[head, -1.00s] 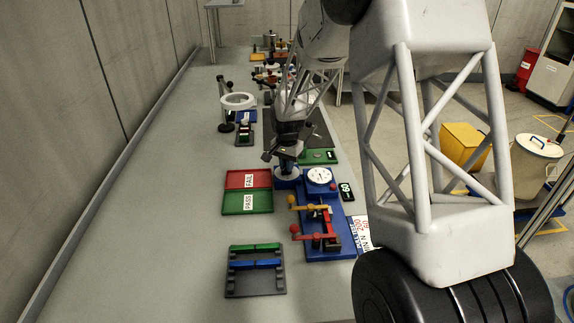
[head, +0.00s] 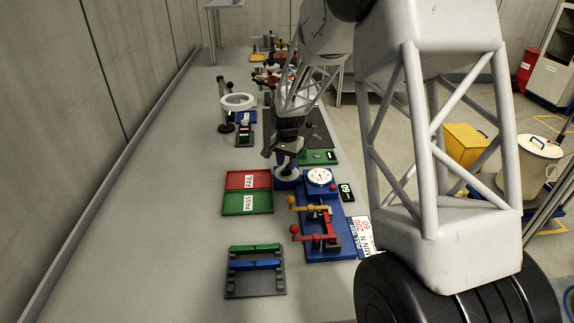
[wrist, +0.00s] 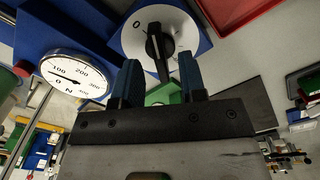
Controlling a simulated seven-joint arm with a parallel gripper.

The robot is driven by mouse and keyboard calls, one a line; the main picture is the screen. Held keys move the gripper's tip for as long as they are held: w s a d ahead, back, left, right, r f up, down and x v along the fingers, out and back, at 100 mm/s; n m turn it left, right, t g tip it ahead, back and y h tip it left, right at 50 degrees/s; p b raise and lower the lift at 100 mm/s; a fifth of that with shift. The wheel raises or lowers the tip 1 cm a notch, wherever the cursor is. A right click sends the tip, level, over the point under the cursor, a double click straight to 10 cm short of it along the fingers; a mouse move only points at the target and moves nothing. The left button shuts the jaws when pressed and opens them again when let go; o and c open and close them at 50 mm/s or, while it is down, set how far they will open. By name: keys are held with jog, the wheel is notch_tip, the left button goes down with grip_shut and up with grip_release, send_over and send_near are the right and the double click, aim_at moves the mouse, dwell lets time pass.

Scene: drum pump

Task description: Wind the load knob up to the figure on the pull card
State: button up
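The load knob (wrist: 153,45) is a black bar handle on a white disc marked 0, set on a blue block. In the head view the knob's white disc (head: 287,174) lies below my gripper (head: 284,157). In the wrist view my gripper (wrist: 158,80) has its two blue fingers apart, with the knob's bar in the gap between them; contact is not visible. The white dial gauge (wrist: 75,75) beside it is marked 0 to 400 N; its needle reading is unclear. The pull card (head: 362,236), partly readable as 200 N MIN, lies at the rig's right edge.
A blue base (head: 325,240) carries yellow-handled and red-handled levers. The red FAIL tray (head: 236,180) and green PASS tray (head: 234,202) are to its left. A black rack (head: 255,286) holds green and blue bars. The left of the bench is clear.

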aim_at(287, 166)
jog(key=shift+r, duration=3.05)
jog(key=s+d+r+n, duration=0.1)
jog(key=s+d+r, duration=0.1)
jog(key=s+r, duration=0.45)
jog(key=s+d+r+n+t, duration=0.1)
jog(key=s+d+r, duration=0.2)
jog(key=s, duration=0.6)
jog(key=s+d+r+n, duration=0.1)
jog(key=s+d+r, duration=0.1)
jog(key=s+r, duration=0.35)
jog(key=s+d+n, duration=0.1)
jog(key=s+d, duration=0.1)
jog(key=s, duration=1.1)
jog(key=s+d+f+n+t, duration=0.1)
jog(key=s+d+n, duration=0.1)
jog(key=s, duration=1.2)
jog(key=shift+s+d+f+t, duration=0.2)
jog(key=shift+s+f+t, duration=0.05)
jog(key=shift+f+t, duration=0.05)
